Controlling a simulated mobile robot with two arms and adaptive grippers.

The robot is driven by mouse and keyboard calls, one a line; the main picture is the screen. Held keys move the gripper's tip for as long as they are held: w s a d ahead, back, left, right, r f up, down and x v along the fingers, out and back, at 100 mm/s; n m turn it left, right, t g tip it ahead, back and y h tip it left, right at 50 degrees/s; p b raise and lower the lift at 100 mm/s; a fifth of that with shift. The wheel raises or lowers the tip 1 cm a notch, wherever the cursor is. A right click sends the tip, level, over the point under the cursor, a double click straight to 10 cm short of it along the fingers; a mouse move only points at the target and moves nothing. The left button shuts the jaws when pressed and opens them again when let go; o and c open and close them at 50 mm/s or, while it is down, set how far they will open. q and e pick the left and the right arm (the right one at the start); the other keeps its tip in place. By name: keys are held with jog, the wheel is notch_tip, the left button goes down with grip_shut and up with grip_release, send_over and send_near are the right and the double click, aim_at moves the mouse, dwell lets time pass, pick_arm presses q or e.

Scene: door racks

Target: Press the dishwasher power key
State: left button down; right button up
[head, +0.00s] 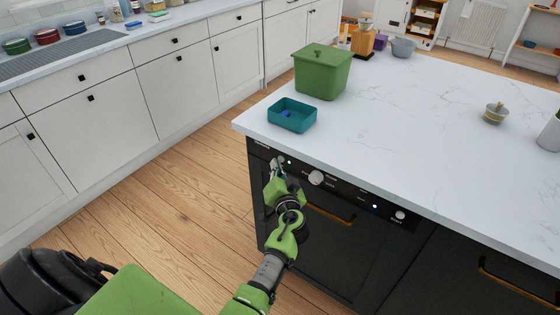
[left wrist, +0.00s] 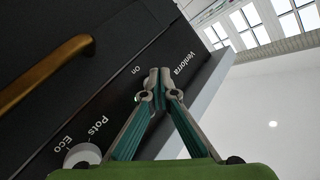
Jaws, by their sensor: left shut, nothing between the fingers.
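The dishwasher (head: 330,240) is a black front built into the island, with a control panel along its top edge. My left gripper (head: 277,161) is at the left end of this panel, fingers together and empty. In the left wrist view, the shut fingertips (left wrist: 160,76) lie over the panel between the "On" label (left wrist: 137,70) and the "Venlorra" lettering (left wrist: 180,63). The power key itself is not clearly seen; the fingers cover that area. A small green light (head: 290,162) shows beside the fingers. I cannot tell whether the tips touch the panel. My right gripper is not in view.
A pale dial (head: 316,178) sits right of the gripper, marked "Pots" and "Eco" in the left wrist view. A start knob (head: 399,215) is farther right. A brass handle (head: 330,214) is below the panel. The countertop (head: 400,130) overhangs above, holding a teal tray (head: 292,118) and green bin (head: 322,75).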

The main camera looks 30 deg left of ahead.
pick_arm(q)
jog(key=shift+w, duration=0.3)
dwell(0.4)
jog(key=shift+s+b, duration=0.3)
jog(key=shift+s, duration=0.2)
jog(key=s, duration=0.6)
jog(key=shift+a, duration=0.25)
dwell(0.5)
